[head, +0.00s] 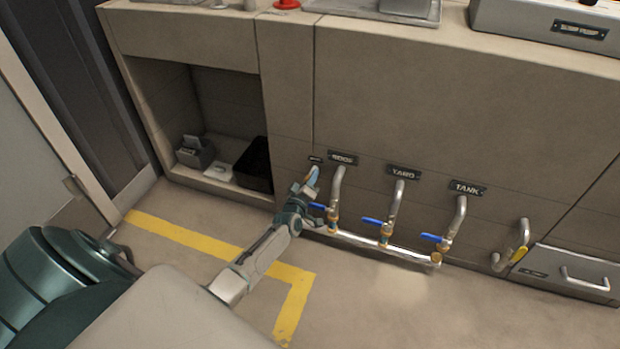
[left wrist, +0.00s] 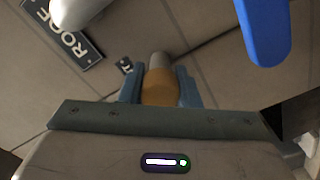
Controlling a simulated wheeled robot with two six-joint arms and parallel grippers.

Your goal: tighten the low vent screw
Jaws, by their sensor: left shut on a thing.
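My left gripper (head: 312,178) reaches to the low front panel beside the ROOF pipe (head: 338,190). In the left wrist view its two blue fingers (left wrist: 160,90) are shut on a round brass-coloured piece, the vent screw (left wrist: 160,87), with a pale grey stub beyond it. In the head view the screw is hidden by the gripper. A small dark label (head: 315,160) sits on the panel just above the gripper. My right gripper is not in view.
Blue-handled valves on the ROOF, YARD (head: 397,205) and TANK (head: 458,215) pipes stand close on the right, joined by a low silver pipe (head: 385,246). An open cubby (head: 200,180) holds a dark box. Yellow tape (head: 190,237) marks clear floor.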

